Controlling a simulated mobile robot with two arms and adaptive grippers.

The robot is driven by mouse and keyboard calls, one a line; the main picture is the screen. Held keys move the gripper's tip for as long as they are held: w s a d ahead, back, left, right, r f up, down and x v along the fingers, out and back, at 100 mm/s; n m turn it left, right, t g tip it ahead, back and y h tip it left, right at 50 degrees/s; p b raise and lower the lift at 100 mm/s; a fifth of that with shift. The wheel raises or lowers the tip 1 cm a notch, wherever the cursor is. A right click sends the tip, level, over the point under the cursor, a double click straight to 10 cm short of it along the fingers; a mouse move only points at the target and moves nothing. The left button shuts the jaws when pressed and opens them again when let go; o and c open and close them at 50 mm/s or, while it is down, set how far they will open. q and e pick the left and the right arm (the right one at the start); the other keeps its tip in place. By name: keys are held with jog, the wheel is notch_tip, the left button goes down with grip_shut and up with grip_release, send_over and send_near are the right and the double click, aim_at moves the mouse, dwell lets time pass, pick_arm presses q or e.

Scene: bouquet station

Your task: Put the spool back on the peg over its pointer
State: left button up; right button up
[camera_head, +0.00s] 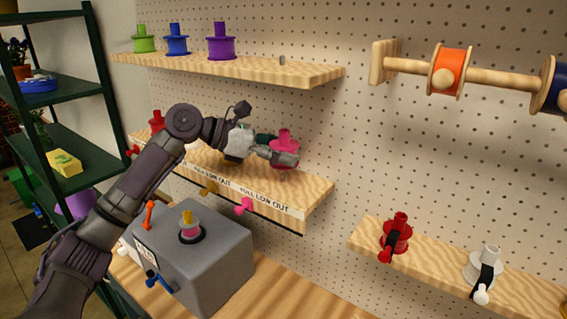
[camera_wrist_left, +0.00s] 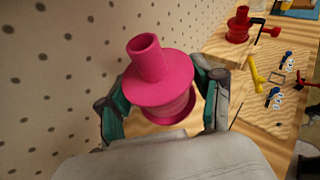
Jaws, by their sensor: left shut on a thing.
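A pink spool (camera_head: 284,150) stands roughly upright in my left gripper (camera_head: 276,154), over the right part of the middle shelf. In the left wrist view the spool (camera_wrist_left: 161,78) sits between the two fingers of the gripper (camera_wrist_left: 163,112), which are shut on it. A pink pointer (camera_head: 243,205) sticks out from the shelf's front edge, below and left of the spool. The peg there is hidden, and I cannot tell whether the spool's base touches the shelf. My right gripper is not in view.
The middle shelf (camera_head: 313,190) also holds a red spool (camera_head: 157,121) at its left. A grey box (camera_head: 225,262) stands below. A pegboard (camera_head: 350,150) rises behind.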

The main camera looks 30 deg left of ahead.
aim_at(282, 169)
pick_arm(q)
jog(key=shift+w+a+f, duration=0.1)
jog(key=shift+f, duration=0.1)
notch_tip(282, 169, down, 3)
jog(key=shift+a+f+p, duration=0.15)
jog(key=shift+p, duration=0.45)
jog(key=shift+f, duration=0.25)
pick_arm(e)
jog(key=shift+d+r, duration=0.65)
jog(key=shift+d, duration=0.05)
pick_arm(q)
jog(key=shift+f, duration=0.1)
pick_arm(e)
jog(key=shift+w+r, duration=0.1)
pick_arm(q)
jog(key=o, duration=1.2)
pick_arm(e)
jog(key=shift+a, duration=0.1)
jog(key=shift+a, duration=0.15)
